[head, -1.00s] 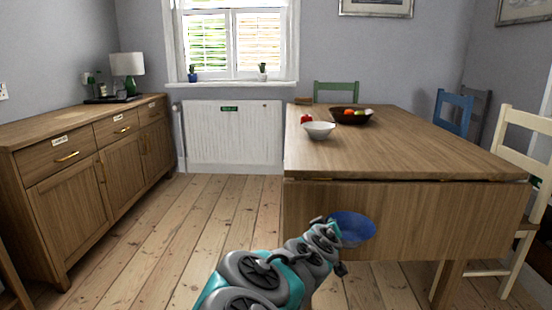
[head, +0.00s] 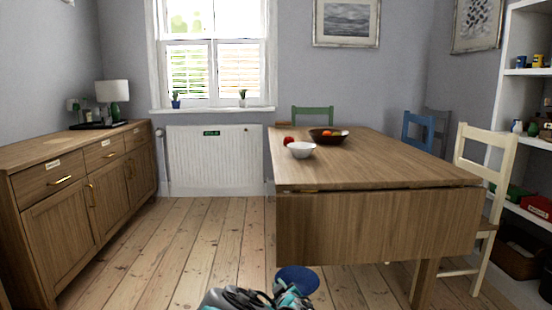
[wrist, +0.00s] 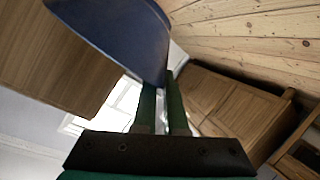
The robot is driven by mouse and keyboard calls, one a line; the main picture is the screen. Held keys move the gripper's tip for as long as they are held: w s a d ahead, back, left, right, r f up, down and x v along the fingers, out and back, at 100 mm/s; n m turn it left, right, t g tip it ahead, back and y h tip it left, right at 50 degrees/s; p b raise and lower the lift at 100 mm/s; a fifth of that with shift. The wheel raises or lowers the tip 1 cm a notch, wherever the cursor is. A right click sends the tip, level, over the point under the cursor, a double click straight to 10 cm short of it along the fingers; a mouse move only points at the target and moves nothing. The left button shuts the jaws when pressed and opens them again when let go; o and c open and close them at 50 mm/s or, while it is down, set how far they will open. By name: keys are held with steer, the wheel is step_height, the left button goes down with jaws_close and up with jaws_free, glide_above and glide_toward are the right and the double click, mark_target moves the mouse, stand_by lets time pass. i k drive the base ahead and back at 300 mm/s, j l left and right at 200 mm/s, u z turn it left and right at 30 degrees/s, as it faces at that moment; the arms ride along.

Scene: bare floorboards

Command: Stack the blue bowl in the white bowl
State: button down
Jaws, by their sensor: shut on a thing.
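The blue bowl (head: 298,279) is at the lower middle of the head view, in front of the table's near side and below its top. My gripper (head: 284,291) is shut on it at its left side. In the wrist view my gripper's two fingers (wrist: 163,95) pinch the edge of the blue bowl (wrist: 118,32), which fills the upper left. The white bowl (head: 301,149) stands upright on the left part of the wooden table (head: 375,170), clear of my gripper. Its inside is only partly seen.
A red fruit (head: 288,140) sits just behind the white bowl. A dark fruit bowl (head: 328,136) stands close behind it to the right. The table's near and right top is bare. A sideboard (head: 70,190) lines the left wall. A cream chair (head: 478,190) stands right of the table.

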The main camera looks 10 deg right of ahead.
mark_target(301, 154)
steer(key=i+j+u, duration=0.4)
steer(key=i+u, duration=0.35)
steer(key=i, duration=0.15)
steer(key=i+j+z, duration=0.1)
steer(key=i+z, duration=0.25)
steer(key=i+j+z, duration=0.3)
steer(key=i+l, duration=0.05)
steer(key=l, duration=0.05)
